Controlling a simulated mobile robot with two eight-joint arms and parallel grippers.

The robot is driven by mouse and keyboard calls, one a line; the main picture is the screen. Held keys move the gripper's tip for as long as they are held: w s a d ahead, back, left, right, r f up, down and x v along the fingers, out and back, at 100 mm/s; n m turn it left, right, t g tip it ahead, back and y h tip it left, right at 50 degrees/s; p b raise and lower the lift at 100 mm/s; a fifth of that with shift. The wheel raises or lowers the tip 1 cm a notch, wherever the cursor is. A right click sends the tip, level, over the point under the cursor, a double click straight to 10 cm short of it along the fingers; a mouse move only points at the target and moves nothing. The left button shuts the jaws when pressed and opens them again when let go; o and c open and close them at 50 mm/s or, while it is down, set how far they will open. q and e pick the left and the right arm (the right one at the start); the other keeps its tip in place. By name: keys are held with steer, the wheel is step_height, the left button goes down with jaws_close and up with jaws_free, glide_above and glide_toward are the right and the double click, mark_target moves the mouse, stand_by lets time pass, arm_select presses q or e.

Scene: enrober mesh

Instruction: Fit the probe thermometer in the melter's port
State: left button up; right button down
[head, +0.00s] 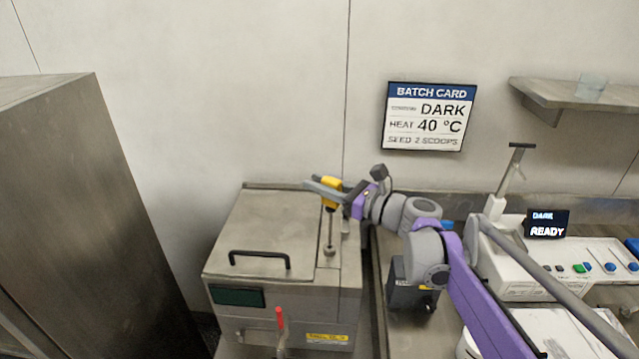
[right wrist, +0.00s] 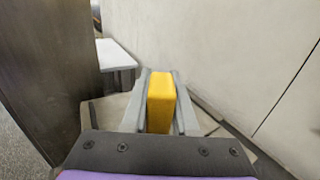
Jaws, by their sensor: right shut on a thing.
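The melter (head: 265,235) is a steel box at centre-left in the head view, with a black lid handle, a dark green panel and a red-topped lever in front. My right gripper (head: 329,189) is above its right part, shut on the yellow handle of the probe thermometer (head: 330,205). The probe hangs upright, its thin stem pointing down to a small round port (head: 329,250) on the melter's top. I cannot tell whether the tip is inside it. The right wrist view shows the yellow handle (right wrist: 161,102) between both fingers (right wrist: 160,80). My left gripper is out of view.
A tall steel cabinet (head: 90,220) stands at left. A batch card (head: 428,116) on the wall reads DARK, 40 °C. At right are a white machine (head: 510,275) with coloured buttons, a small READY display (head: 547,224) and a wall shelf (head: 590,97). The lid area is clear.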

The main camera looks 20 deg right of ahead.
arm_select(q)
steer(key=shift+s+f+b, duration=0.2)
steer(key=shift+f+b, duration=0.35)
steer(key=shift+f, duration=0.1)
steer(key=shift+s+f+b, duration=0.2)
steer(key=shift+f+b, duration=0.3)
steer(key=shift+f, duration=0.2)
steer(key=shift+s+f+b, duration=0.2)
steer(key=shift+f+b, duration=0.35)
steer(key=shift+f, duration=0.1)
arm_select(e)
steer(key=shift+f, duration=2.95)
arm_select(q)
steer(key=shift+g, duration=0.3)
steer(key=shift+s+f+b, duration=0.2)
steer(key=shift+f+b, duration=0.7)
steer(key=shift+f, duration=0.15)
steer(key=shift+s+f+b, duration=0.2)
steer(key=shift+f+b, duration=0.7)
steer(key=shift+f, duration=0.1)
arm_select(e)
steer(key=shift+f, duration=2.9)
steer(key=c, duration=0.6)
jaws_free()
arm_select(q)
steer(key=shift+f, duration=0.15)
arm_select(e)
steer(key=v, duration=1.1)
steer(key=shift+w, duration=0.1)
